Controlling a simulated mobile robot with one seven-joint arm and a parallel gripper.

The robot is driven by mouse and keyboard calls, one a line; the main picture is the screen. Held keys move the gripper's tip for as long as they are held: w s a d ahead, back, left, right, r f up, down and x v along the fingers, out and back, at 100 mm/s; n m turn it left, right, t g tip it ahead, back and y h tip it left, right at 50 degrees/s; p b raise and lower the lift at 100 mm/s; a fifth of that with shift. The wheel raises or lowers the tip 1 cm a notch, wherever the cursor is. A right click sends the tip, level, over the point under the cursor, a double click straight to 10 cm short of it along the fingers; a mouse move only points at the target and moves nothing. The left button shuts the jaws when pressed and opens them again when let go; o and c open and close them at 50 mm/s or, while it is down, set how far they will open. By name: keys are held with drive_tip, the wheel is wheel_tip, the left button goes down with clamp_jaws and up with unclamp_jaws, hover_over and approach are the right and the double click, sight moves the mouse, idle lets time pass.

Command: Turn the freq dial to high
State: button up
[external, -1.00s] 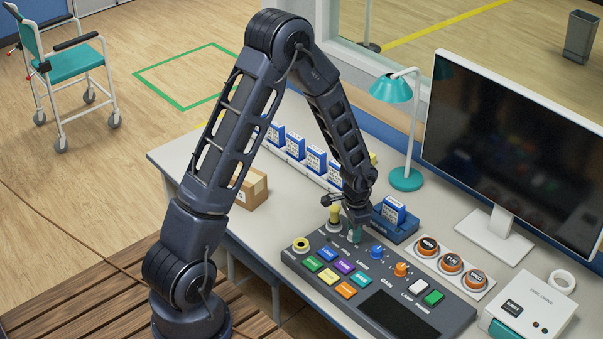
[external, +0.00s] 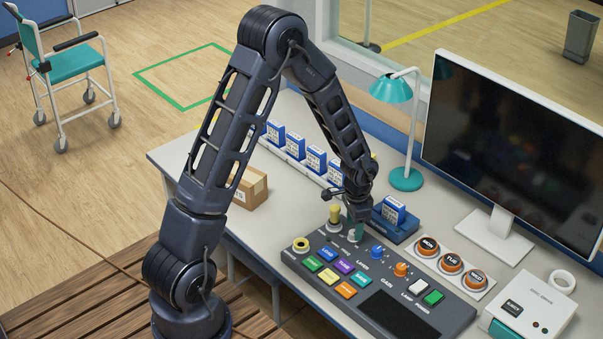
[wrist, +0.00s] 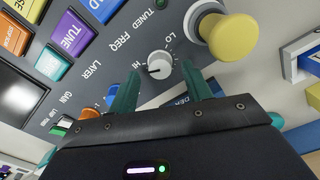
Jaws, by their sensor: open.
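The freq dial (wrist: 161,66) is a small white round knob on the dark control panel (external: 290,262), next to the word FREQ. In the wrist view LO is printed above it and HI at its left; its dark pointer mark points left, toward HI. My gripper (wrist: 161,74) is open, with one teal finger on each side of the dial's lower part in that view. Whether the fingers touch it I cannot tell. In the external view the dial (external: 354,237) shows just below the fingertips, and my gripper (external: 357,229) appears slightly above it.
A yellow knob (wrist: 231,36) stands close beside the dial. Coloured buttons, a blue layer knob (external: 377,252) and an orange gain knob (external: 401,269) share the panel. A blue holder (external: 397,226) stands behind. A monitor (external: 510,145) and lamp (external: 405,178) are further back.

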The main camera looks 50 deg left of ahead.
wheel_tip(320, 180, up, 9)
idle(0.4)
drive_tip(key=shift+f, duration=0.1)
drive_tip(key=s+r+n+t, duration=0.1)
drive_tip(key=s+r, duration=0.5)
drive_tip(key=r, duration=0.3)
drive_tip(key=s+r+n+t, duration=0.1)
drive_tip(key=s+r, duration=0.4)
drive_tip(key=r, duration=0.4)
drive_tip(key=s+r+n+t, duration=0.1)
drive_tip(key=s+r, duration=0.4)
drive_tip(key=s, duration=0.5)
drive_tip(key=s+r+n+t, duration=0.1)
drive_tip(key=s+r, duration=0.4)
drive_tip(key=s, duration=0.5)
drive_tip(key=shift+s+a+n+t, duration=0.15)
drive_tip(key=shift+a+n+t, duration=0.15)
drive_tip(key=shift+a+n, duration=0.15)
idle(0.8)
